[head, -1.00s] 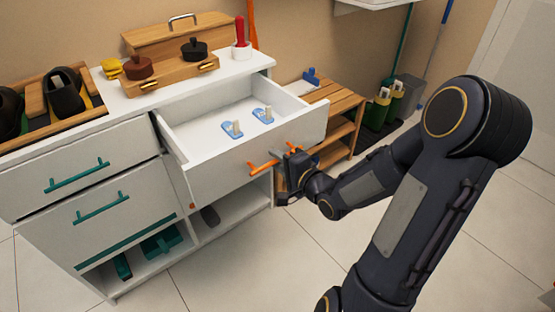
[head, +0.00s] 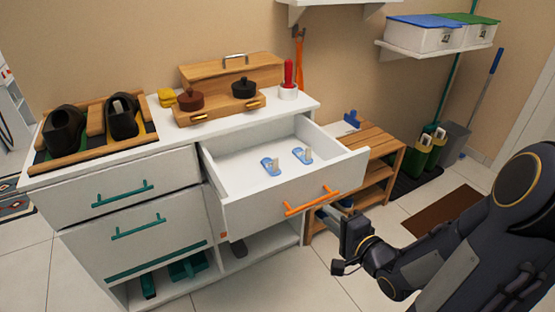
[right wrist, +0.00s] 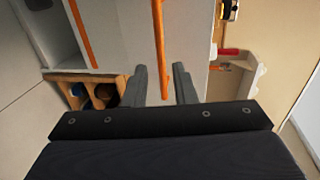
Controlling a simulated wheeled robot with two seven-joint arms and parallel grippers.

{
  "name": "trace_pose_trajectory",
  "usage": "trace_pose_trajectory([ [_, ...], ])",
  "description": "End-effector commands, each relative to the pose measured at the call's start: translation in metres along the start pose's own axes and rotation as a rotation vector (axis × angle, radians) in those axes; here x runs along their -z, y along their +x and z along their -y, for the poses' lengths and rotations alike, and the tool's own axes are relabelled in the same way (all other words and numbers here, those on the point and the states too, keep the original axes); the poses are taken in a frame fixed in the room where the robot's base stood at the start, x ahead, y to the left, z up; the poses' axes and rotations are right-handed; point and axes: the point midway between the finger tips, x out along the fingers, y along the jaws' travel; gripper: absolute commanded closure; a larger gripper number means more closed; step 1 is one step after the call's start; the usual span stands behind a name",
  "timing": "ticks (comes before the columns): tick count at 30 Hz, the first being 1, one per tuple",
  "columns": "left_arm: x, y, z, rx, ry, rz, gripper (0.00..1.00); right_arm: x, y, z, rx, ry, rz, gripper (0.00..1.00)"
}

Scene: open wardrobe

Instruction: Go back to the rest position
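The white drawer (head: 240,208) stands pulled open, with its orange handle (head: 312,201) on the front. Two blue-and-white items (head: 270,166) lie inside it. My right gripper (head: 328,220) is in front of the drawer, below and right of the handle, apart from it. In the right wrist view its two fingers (right wrist: 160,78) are spread with nothing held between them. An orange bar (right wrist: 158,40) shows beyond the fingertips there. My left gripper is in neither view.
The cabinet top holds a shoe tray (head: 93,160), a wooden box (head: 230,72) and a red-handled brush (head: 288,78). A wooden bench (head: 378,143) stands right of the cabinet. A brown mat (head: 442,210) lies on the floor. Open floor lies in front of the cabinet.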

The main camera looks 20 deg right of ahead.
Motion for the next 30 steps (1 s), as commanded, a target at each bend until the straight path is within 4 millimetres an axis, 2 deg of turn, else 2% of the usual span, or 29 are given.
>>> trace_pose_trajectory([
  [4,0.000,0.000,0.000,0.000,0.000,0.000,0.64,0.000,0.000,0.000,-0.005,-0.010,-0.002,0.75],
  [7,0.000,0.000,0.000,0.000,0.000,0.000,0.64,0.002,0.002,0.001,-0.048,-0.090,-0.021,0.75],
  [11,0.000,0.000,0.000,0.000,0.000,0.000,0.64,0.006,0.001,0.004,-0.196,-0.326,-0.070,0.75],
  [15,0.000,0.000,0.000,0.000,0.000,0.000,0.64,0.003,-0.017,0.010,-0.409,-0.597,-0.071,0.75],
  [17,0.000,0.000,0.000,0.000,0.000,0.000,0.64,-0.006,-0.029,0.012,-0.489,-0.684,-0.029,0.75],
  [21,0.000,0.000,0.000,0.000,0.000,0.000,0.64,-0.036,-0.059,0.012,-0.607,-0.823,0.138,0.75],
  [30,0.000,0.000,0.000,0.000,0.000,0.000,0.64,-0.109,-0.119,0.013,-0.596,-1.003,0.560,0.75],
])
